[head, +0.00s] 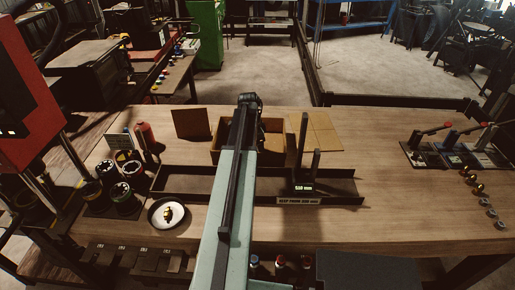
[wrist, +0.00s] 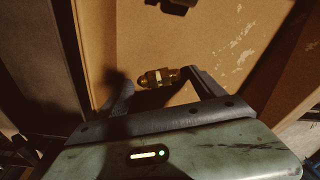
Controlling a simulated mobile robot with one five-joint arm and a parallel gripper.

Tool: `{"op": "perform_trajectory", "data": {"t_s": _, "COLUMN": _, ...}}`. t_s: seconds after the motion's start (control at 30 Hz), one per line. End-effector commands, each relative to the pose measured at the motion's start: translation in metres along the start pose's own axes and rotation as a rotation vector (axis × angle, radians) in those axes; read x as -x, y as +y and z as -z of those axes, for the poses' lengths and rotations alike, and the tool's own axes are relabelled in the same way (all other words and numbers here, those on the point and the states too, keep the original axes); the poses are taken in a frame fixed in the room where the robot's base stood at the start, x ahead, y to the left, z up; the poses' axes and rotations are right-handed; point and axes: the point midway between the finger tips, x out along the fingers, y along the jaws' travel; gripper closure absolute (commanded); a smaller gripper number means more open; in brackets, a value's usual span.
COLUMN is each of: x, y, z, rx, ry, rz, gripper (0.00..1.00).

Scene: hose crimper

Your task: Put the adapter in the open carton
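The brass adapter (wrist: 158,77) is between the fingertips of my gripper (wrist: 160,78) in the wrist view, its ends towards the two fingers. My gripper looks shut on it, over the brown inside of the carton. The open carton (head: 222,151) stands at the back middle of the bench in the head view, with flaps folded out. My arm crosses in front of the carton and hides part of it, and the gripper and adapter cannot be made out there. How far the adapter is above the carton floor is unclear.
A white dish (head: 154,222) with a small brass piece stands front left, near several dark spools (head: 124,198). A dark tray (head: 185,184) with upright posts (head: 303,150) lies before the carton. Small fittings (head: 477,188) line the right side. The right middle bench is clear.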

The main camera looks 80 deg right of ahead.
Motion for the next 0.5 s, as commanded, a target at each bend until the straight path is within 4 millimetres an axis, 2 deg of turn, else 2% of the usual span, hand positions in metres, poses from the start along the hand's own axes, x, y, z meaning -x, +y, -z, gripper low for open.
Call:
{"op": "perform_trajectory", "data": {"t_s": 0.27, "x": 0.003, "y": 0.000, "z": 0.000, "rx": 0.001, "ry": 0.000, "rz": 0.000, "gripper": 0.22}}
{"op": "perform_trajectory", "data": {"t_s": 0.37, "x": 0.012, "y": 0.000, "z": 0.000, "rx": 0.001, "ry": 0.000, "rz": 0.000, "gripper": 0.22}}
{"op": "perform_trajectory", "data": {"t_s": 0.5, "x": 0.035, "y": 0.000, "z": 0.001, "rx": 0.001, "ry": 0.000, "rz": 0.000, "gripper": 0.22}}
